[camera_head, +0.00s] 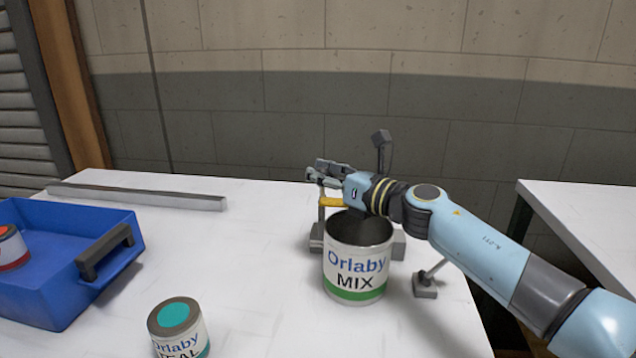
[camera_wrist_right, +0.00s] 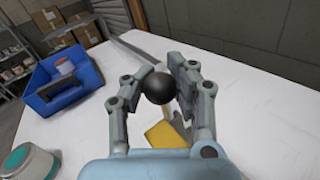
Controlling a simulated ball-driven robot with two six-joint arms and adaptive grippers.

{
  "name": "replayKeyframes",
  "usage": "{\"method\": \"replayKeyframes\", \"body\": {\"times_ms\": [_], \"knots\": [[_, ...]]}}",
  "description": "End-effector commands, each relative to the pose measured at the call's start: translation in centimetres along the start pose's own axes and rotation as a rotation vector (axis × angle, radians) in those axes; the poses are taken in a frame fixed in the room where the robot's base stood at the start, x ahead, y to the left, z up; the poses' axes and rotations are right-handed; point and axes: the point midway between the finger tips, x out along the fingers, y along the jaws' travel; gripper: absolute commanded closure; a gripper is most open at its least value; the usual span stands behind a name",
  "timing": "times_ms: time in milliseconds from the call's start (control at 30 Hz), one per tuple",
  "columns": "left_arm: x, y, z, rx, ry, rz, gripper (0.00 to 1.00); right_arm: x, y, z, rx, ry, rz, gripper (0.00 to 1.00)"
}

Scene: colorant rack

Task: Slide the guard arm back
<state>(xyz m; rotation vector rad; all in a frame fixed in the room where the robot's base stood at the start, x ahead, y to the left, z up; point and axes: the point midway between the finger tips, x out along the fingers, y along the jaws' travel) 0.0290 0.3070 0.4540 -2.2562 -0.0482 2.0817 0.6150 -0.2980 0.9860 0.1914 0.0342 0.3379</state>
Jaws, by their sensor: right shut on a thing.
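My right gripper (camera_head: 322,172) reaches in from the right, behind and above the open MIX can (camera_head: 358,270). In the wrist view its fingers (camera_wrist_right: 165,80) are closed around a round black knob (camera_wrist_right: 159,88). A yellow piece, which looks like part of the guard arm (camera_head: 333,202), shows below the gripper at the can's back left rim and also in the wrist view (camera_wrist_right: 166,136). The can stands upright on the white table. My gripper and wrist hide the knob in the head view and some of the guard arm. My left gripper is not in view.
A blue tray (camera_head: 115,222) holding a can with a red-orange top (camera_head: 10,248) is at the left. A teal-topped can (camera_head: 178,330) stands at the front. A grey bar (camera_head: 140,197) lies along the table's back left. Small grey stands (camera_head: 425,288) flank the MIX can.

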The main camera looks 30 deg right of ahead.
Motion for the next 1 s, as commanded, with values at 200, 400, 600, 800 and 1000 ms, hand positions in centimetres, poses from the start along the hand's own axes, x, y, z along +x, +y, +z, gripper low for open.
{"method": "replayKeyframes", "body": {"times_ms": [200, 400, 600, 800, 1000], "knots": [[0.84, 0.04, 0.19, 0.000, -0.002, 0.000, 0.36, 0.87, -1.81, 0.27, -0.005, 0.001, -0.007, 1.00], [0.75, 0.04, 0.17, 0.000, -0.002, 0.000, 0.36, 0.82, -1.83, 0.32, -0.006, 0.002, -0.009, 1.00], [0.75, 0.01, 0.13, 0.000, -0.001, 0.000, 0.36, 0.83, -1.79, 0.33, -0.005, 0.001, -0.008, 0.58], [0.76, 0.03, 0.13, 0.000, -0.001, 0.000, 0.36, 0.88, -1.68, 0.37, -0.004, 0.000, -0.006, 0.47], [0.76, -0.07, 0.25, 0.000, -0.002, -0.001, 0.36, 0.59, -1.66, 0.34, -0.003, 0.000, -0.005, 0.47]]}}
